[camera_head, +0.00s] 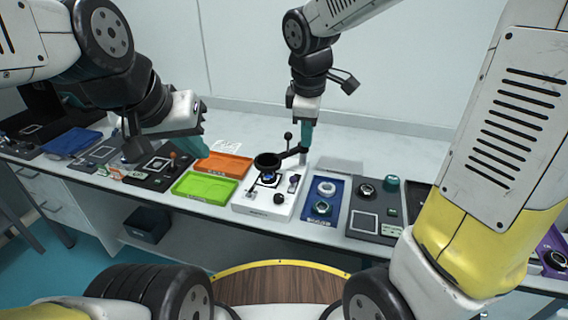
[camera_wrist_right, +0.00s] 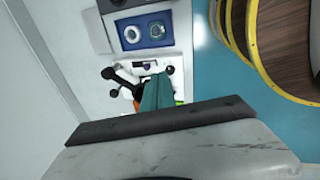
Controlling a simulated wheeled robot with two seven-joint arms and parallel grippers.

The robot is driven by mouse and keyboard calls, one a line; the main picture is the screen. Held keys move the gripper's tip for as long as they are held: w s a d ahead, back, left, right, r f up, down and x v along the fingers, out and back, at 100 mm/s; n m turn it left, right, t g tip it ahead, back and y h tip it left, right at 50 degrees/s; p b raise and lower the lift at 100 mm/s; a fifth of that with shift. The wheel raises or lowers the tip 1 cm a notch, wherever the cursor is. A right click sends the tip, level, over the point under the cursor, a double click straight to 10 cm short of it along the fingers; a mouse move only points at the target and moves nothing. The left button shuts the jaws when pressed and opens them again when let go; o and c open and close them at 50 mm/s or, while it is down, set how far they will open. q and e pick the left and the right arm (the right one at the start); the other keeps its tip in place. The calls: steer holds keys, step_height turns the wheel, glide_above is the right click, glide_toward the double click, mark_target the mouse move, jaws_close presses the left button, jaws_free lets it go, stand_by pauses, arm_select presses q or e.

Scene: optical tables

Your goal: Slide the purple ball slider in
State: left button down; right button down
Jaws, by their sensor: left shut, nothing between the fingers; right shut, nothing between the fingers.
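A small purple part (camera_head: 293,183) sits on the right side of the white burner unit (camera_head: 244,205); it is too small to make out a ball or slider clearly. In the right wrist view a small dark purplish part (camera_wrist_right: 147,64) shows on the white unit. My right gripper (camera_head: 306,146) is shut and empty, pointing down above the back right of the unit, near the pan handle. Its teal fingers (camera_wrist_right: 153,95) hide part of the unit in the wrist view. My left gripper (camera_head: 190,143) is shut and empty, above the trays to the left.
A black pan (camera_head: 267,161) stands over a blue glow on the unit, near a black ball-topped lever (camera_head: 288,136) and a black knob (camera_head: 279,198). Green (camera_head: 204,188) and orange (camera_head: 222,165) trays lie left; a blue tray (camera_head: 336,217) with round parts lies right. A wall stands behind.

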steer(key=w+a+f+n+h, duration=0.2)
steer(key=w+a+f+n, duration=0.4)
steer(key=a+f+n, duration=0.4)
steer(key=shift+w+f+g, duration=0.15)
steer(key=shift+w+g, duration=0.1)
steer(key=shift+g, duration=0.05)
glide_toward(293, 182)
steer(key=a+f, duration=0.1)
steer(key=s+a+f, duration=0.1)
steer(key=f, duration=0.1)
steer(key=a+f, duration=0.1)
steer(key=f, duration=0.1)
steer(key=shift+s+a+f, duration=0.2)
steer(key=shift+a, duration=0.1)
steer(key=shift+w+d+f, duration=0.25)
steer(key=shift+w+d, duration=0.55)
steer(key=shift+d, duration=0.2)
steer(key=shift+w+d+f, duration=0.15)
steer(key=shift+w+d, duration=0.35)
steer(key=shift+d, duration=0.05)
